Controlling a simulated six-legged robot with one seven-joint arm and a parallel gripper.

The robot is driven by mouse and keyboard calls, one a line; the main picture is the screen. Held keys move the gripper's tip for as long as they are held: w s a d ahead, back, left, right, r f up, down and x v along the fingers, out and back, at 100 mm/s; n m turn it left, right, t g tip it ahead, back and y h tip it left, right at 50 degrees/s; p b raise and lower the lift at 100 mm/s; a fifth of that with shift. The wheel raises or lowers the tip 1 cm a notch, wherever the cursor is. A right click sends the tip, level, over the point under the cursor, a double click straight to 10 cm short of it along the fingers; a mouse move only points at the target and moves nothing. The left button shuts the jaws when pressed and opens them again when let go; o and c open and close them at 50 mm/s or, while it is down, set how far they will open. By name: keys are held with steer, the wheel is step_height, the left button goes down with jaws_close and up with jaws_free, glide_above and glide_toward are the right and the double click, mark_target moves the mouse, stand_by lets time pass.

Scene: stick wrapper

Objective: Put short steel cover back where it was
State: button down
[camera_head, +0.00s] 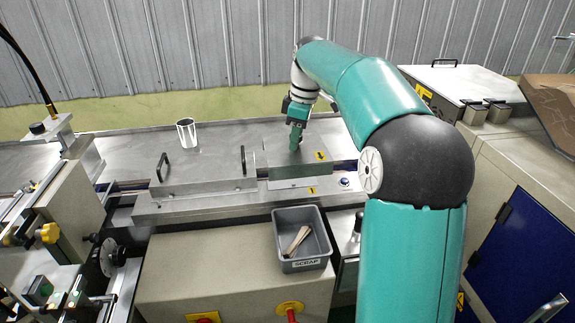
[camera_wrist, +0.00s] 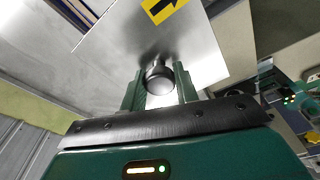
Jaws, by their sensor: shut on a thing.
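The short steel cover (camera_head: 284,154) is a flat metal plate with a yellow arrow label, right of the longer steel cover (camera_head: 204,163) on the machine bed. My gripper (camera_head: 296,146) comes down on it from above. In the wrist view, my gripper (camera_wrist: 159,88) is shut on the cover's round knob, with one finger on each side. The cover (camera_wrist: 120,45) fills much of that view, its arrow label near the top. In the head view its left edge is close to the long cover. I cannot tell whether it rests fully on the bed.
A second yellow arrow mark (camera_head: 311,190) is on the bed just in front of the cover. A grey scrap bin (camera_head: 302,240) with sticks stands nearer. A corrugated wall is behind.

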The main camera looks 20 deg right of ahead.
steer(key=w+d+f, duration=0.3)
steer(key=w+f, duration=1)
steer(key=shift+w, duration=0.2)
steer(key=shift+d, duration=0.15)
steer(key=c, duration=1.1)
jaws_free()
steer(key=shift+f, duration=0.1)
steer(key=shift+o, duration=0.2)
